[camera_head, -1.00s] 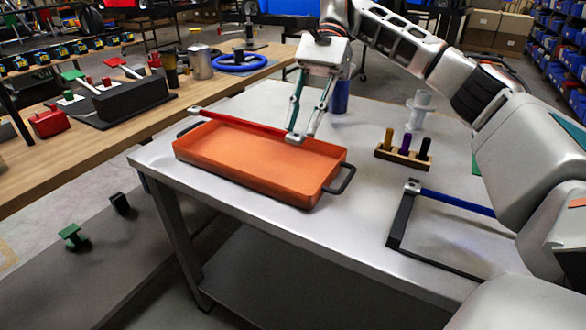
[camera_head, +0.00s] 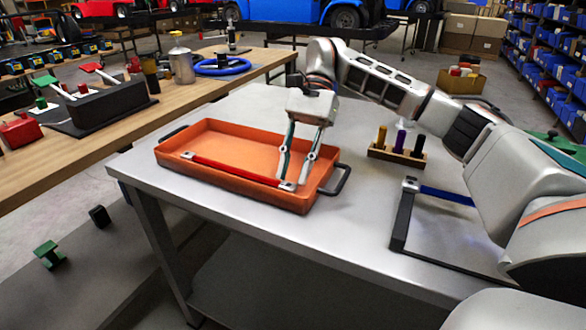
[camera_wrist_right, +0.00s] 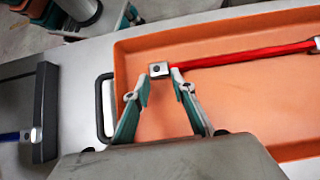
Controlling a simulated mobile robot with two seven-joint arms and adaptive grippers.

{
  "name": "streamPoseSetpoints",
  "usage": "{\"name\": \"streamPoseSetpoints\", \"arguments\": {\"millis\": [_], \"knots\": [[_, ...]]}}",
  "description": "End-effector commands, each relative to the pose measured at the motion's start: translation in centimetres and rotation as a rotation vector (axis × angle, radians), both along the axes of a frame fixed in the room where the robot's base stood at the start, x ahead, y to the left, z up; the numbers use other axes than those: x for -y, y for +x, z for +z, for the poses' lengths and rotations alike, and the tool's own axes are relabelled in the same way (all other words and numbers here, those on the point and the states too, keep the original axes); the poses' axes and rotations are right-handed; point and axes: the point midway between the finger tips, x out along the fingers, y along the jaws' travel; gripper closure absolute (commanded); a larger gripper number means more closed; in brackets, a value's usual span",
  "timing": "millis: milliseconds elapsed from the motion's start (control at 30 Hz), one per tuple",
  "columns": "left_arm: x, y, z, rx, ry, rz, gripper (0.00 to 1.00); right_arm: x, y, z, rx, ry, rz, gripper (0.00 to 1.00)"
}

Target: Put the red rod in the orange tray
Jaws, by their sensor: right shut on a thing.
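The orange tray (camera_head: 235,132) lies on the grey metal table. The red rod (camera_head: 235,172) with pale end blocks runs lengthwise along the tray's near side in the head view. In the right wrist view the rod (camera_wrist_right: 245,54) shows over the tray's floor (camera_wrist_right: 265,95); whether it touches the floor I cannot tell. My right gripper (camera_head: 291,183) is shut on the rod at its right end, by the end block, with its fingers pointing down over the tray. The gripper's fingers (camera_wrist_right: 157,88) also show in the right wrist view. My left gripper is not in view.
A wooden rack (camera_head: 397,153) with colored pegs stands right of the tray. A black frame (camera_head: 402,216) with a blue rod (camera_head: 447,195) lies at the right. The tray's black handle (camera_head: 338,181) sticks out near the gripper. A wooden bench (camera_head: 135,115) stands left.

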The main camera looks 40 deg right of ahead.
Motion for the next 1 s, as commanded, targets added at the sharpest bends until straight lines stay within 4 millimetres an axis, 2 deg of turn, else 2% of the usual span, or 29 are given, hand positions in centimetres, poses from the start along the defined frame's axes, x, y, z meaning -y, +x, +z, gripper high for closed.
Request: {"name": "streamPoseSetpoints", "arguments": {"millis": [200,233,300,700,867,1000], "knots": [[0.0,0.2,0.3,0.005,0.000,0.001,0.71,0.0,0.0,-0.1,0.003,0.001,0.000,1.00],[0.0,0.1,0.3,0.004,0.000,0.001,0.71,0.0,0.0,-0.2,0.001,0.001,0.000,0.73],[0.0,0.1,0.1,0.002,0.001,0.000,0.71,0.0,0.0,-0.1,0.001,0.001,0.000,0.59],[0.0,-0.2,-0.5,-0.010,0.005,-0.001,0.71,0.0,0.0,0.2,0.002,0.001,0.001,0.59],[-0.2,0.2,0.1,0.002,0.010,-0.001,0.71,1.1,0.6,1.9,0.007,0.000,-0.002,0.59],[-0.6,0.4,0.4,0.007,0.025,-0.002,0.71,2.7,1.3,4.3,0.010,0.000,-0.004,0.59]]}}
